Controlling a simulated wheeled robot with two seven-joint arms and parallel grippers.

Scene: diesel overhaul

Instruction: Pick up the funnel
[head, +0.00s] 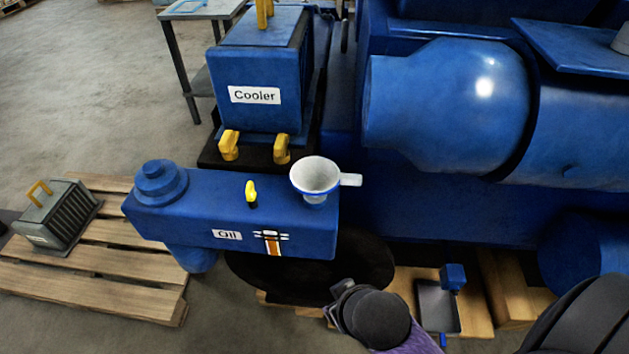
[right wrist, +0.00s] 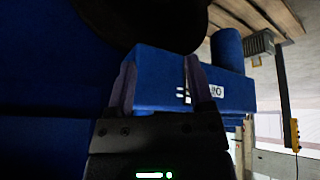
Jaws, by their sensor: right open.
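The white funnel (head: 316,177) stands upright on the right end of the blue oil box (head: 225,199), its handle pointing right. I do not see the funnel in the right wrist view. My right gripper (right wrist: 158,75) is open, with nothing held between its fingers. Beyond the fingers, the blue oil box (right wrist: 158,82) with its label shows tilted. In the head view my right arm is low in front of the box, below the funnel, and its fingers cannot be made out clearly. My left gripper is not in view.
A yellow handle (head: 251,192) stands on the box left of the funnel. The blue cooler (head: 258,85) is behind, and the large blue engine (head: 450,110) behind right. A black disc (head: 270,282) lies below the box. A pallet (head: 120,265) is at the left.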

